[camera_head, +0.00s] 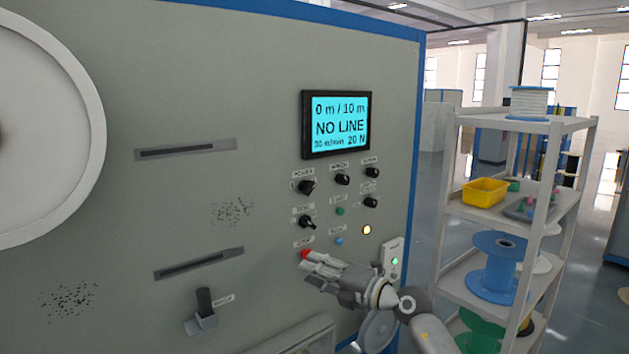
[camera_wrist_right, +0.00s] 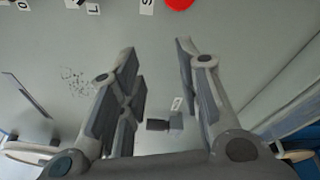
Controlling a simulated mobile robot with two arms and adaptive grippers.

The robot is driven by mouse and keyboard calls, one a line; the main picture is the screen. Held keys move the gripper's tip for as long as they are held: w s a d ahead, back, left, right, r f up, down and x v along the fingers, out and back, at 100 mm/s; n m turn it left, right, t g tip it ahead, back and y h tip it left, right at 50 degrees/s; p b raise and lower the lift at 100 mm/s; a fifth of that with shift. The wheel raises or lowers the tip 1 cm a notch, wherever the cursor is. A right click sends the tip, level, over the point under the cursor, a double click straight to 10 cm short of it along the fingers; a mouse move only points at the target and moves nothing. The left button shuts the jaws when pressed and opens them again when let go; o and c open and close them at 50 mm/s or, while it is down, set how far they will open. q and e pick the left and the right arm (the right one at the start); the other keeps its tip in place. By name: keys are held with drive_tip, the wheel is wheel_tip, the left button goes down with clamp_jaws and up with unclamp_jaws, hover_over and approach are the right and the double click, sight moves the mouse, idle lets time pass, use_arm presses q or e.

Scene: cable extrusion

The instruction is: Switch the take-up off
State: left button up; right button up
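The take-up is a large grey cabinet (camera_head: 250,60) with a lit display (camera_head: 337,124) reading "0 m / 10 m", "NO LINE" and "20 N". Below it are several black knobs (camera_head: 307,187), a green button (camera_head: 340,211), a blue button (camera_head: 339,241) and a glowing yellow lamp (camera_head: 367,230). A red button (camera_head: 304,254) sits at the lower left of this group. My right gripper (camera_head: 313,268) is close to the red button, just below it. In the wrist view, its fingers (camera_wrist_right: 158,68) are apart and empty, and the red button (camera_wrist_right: 179,3) is at the top edge.
A black lever (camera_head: 204,301) sticks out lower left on the cabinet. A white box (camera_head: 393,259) with a green light is at its right edge. A shelf rack (camera_head: 549,180) with a yellow bin (camera_head: 485,191) and a blue spool (camera_head: 497,265) stands to the right.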

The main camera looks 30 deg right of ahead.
sight(312, 190)
drive_tip(key=s+d+r+n+t+h+p, duration=0.1)
drive_tip(key=s+d+r+h, duration=0.1)
drive_tip(key=r, duration=0.6)
drive_tip(key=s+d+r+n+h+p, duration=0.1)
drive_tip(key=s+d+r+h, duration=0.15)
drive_tip(key=r, duration=0.55)
drive_tip(key=w+p, duration=0.1)
drive_tip(key=w, duration=0.2)
drive_tip(key=w+p, duration=0.1)
drive_tip(key=w, duration=0.2)
drive_tip(key=w+a+p, duration=0.1)
drive_tip(key=w+p, duration=0.1)
drive_tip(key=w, duration=0.1)
drive_tip(key=shift+w+r, duration=0.2)
drive_tip(key=shift+r, duration=0.1)
drive_tip(key=shift+w+f+n, duration=0.1)
drive_tip(key=shift+w+n, duration=0.2)
drive_tip(key=shift+w, duration=0.35)
clamp_jaws()
